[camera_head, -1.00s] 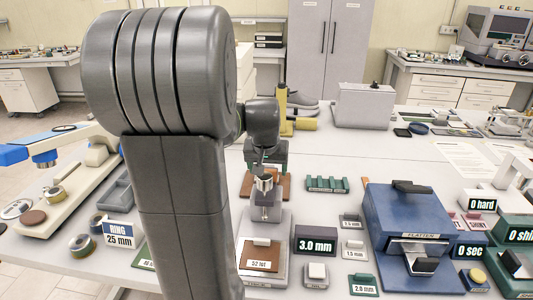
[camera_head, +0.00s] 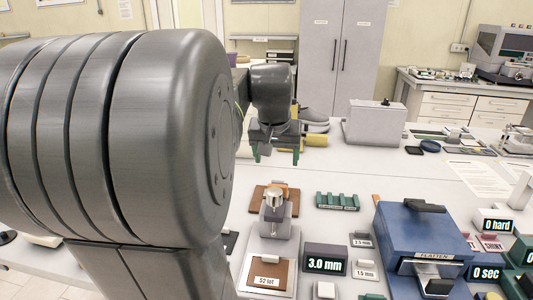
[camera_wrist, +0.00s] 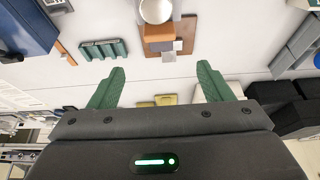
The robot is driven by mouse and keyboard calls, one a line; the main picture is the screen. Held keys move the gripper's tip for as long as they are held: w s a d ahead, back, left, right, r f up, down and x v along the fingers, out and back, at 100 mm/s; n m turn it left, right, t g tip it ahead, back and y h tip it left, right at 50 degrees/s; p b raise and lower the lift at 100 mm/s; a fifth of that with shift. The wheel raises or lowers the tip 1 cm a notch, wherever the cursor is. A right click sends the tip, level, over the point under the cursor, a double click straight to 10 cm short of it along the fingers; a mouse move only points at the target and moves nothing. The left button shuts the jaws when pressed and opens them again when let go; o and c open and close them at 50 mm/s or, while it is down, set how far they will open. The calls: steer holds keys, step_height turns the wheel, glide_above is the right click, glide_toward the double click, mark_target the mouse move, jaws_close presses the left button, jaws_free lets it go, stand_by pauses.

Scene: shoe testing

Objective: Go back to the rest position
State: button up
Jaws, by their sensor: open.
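My gripper (camera_head: 276,155) is up behind the thickness gauge in the head view, its two green fingers spread and pointing down. In the wrist view my gripper (camera_wrist: 160,86) is open, with nothing between the fingers. The grey gauge (camera_head: 272,215) with a round metal top stands on the bench, apart from the gripper. Its round top also shows at the top edge of the wrist view (camera_wrist: 157,10). My large grey arm link covers the left of the head view and hides that side of the bench.
A brown board (camera_head: 262,197) with small blocks lies behind the gauge. A green slotted rack (camera_head: 337,201), a 3.0 mm display (camera_head: 326,259) and a blue platen press (camera_head: 425,235) stand to the right. A grey box (camera_head: 375,124) and a yellow item (camera_head: 315,140) are at the back.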

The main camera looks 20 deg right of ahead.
mark_target(278, 185)
steer(key=x, duration=1.4)
steer(key=shift+s+p, duration=0.1)
steer(key=shift+p, duration=0.3)
steer(key=shift+s+a+r, duration=0.1)
steer(key=shift+s+a, duration=0.25)
steer(key=shift+s, duration=0.35)
steer(key=shift+w, duration=0.1)
